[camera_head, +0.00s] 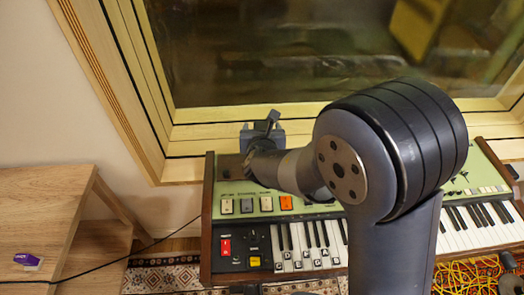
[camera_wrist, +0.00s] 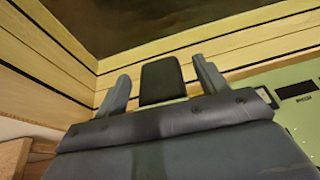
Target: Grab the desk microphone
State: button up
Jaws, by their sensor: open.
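My gripper (camera_head: 263,131) reaches out over the back left part of the keyboard, near the window sill. In the wrist view its two fingers (camera_wrist: 162,88) stand apart, so it is open. A dark, upright block (camera_wrist: 162,80) shows between the fingers, and a dark tilted shape (camera_head: 269,121) shows at the same place in the head view. It may be the desk microphone, but I cannot tell for sure, nor whether the fingers touch it. Its lower part is hidden behind my gripper.
A green keyboard instrument (camera_head: 236,189) with wooden sides stands below my arm. Behind it is a wood-framed window (camera_head: 300,60). A wooden desk (camera_head: 45,190) stands at the left, with a small purple-and-white item (camera_head: 27,260) on it. Orange and yellow cables (camera_head: 465,275) lie at the lower right.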

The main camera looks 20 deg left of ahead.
jog(key=shift+x, duration=1.1)
jog(key=shift+c, duration=0.2)
grip_shut()
jog(key=shift+r, duration=0.1)
